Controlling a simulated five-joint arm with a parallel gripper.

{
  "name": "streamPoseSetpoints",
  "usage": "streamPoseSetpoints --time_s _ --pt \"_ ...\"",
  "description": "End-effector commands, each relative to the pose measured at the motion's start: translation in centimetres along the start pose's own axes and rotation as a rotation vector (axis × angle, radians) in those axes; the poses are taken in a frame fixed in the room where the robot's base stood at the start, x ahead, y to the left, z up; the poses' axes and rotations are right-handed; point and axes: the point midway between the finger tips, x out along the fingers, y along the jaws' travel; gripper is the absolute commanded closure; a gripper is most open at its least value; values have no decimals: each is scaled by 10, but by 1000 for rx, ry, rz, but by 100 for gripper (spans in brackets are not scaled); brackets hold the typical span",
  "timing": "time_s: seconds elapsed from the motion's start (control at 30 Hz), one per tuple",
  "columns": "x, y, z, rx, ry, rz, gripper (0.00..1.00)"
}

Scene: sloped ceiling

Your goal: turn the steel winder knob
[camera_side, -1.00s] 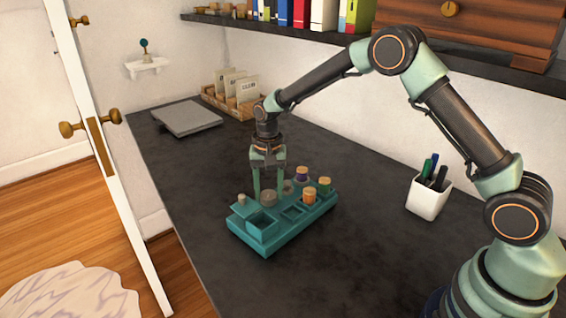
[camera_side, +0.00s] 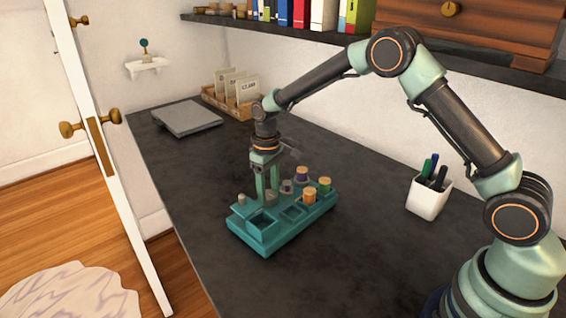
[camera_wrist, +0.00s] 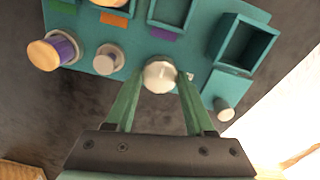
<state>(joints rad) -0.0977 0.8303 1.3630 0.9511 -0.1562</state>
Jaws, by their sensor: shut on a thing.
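The steel winder knob (camera_wrist: 160,75) is a pale round knob on the near edge of the teal holder (camera_wrist: 212,62) in the wrist view. My gripper (camera_wrist: 159,79) has its two green fingers on either side of the knob and is shut on it. In the side view my gripper (camera_side: 267,197) reaches straight down to the teal holder (camera_side: 272,245), with the fingers hiding most of the knob. A second, smaller grey knob (camera_wrist: 108,60) stands to the left in the wrist view.
A white pen cup (camera_side: 428,198) is on the right, a grey flat device (camera_side: 187,119) and a card rack (camera_side: 235,98) at the back. A dark shelf (camera_side: 300,30) hangs above. The dark counter's front is clear.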

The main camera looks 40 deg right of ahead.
Motion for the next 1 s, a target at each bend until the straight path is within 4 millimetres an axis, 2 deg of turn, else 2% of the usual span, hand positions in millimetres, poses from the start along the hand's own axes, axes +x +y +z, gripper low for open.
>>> streamPoseSetpoints --time_s 0.6,1.0 --pt "0 2 1 -517 -12 -5 100" --pt "1 2 1 -657 -14 -7 100"
